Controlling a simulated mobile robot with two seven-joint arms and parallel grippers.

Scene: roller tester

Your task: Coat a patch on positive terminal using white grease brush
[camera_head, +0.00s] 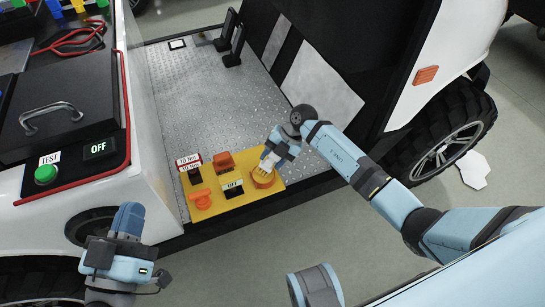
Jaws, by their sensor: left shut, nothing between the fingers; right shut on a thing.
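My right gripper (277,150) is over the right end of a yellow mat (241,203). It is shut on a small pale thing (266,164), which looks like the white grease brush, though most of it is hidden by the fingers. The pale thing is above or against a round orange piece (263,179); I cannot tell if they touch. My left gripper (128,218) is shut and empty, in front of the vehicle's side at the lower left. I cannot make out a positive terminal for certain.
The mat also holds a labelled block (191,168), an orange-red block (224,162), an orange piece (201,199) and an "OFF" block (233,187). Pedals (234,46) stand at the back of the metal floor (185,95). A green TEST button (46,174) is at left.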

